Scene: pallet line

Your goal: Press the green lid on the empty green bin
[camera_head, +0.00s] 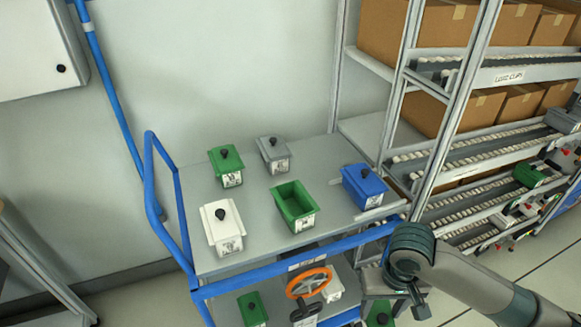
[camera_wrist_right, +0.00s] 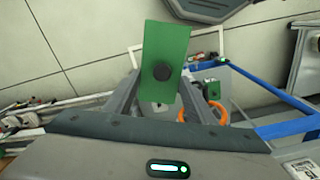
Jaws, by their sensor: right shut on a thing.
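The open green bin (camera_head: 295,209) stands without a lid on the cart's top shelf, its hollow inside facing up. In the right wrist view, a flat green lid (camera_wrist_right: 166,38) with a round black knob lies between the fingers of my right gripper (camera_wrist_right: 161,86). The gripper is shut on it; the exact contact is unclear. In the head view, my right gripper (camera_head: 418,302) hangs at the bottom right, below and to the right of the bin and well apart from it. A green piece with a black knob shows left of it, partly cut off. My left gripper is not in view.
Lidded green (camera_head: 232,180), grey (camera_head: 275,165), white (camera_head: 228,243) and blue (camera_head: 366,201) bins surround the open one. The cart's blue rail (camera_head: 250,276) runs along the near edge. An orange wheel (camera_head: 309,274) sits lower down. A roller rack (camera_head: 452,115) stands right.

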